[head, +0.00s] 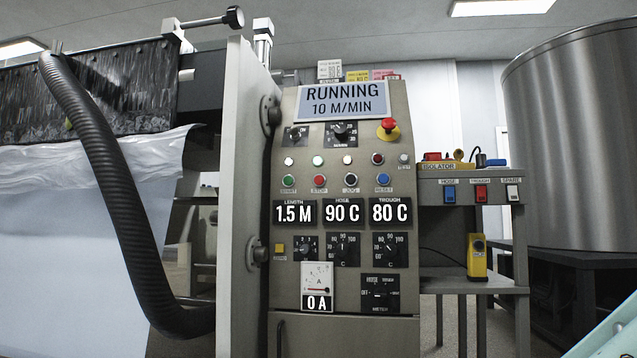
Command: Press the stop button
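The red stop button (320,181), labelled STOP, sits on the upright control panel (400,262) in the middle of the head view. It is in a row between the green start button (288,181) and a black button marked JOG (351,180). A blue reset button (383,180) ends the row. The display (343,100) above reads RUNNING, 10 M/MIN. A red mushroom button (388,126) with a yellow collar sits at the panel's upper right. Nothing covers the stop button. My gripper is not in view.
A black ribbed hose (110,170) and a pale upright plate (240,200) stand left of the panel. A side shelf (470,172) with switches and a large metal drum (575,140) stand to the right. The space before the panel looks clear.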

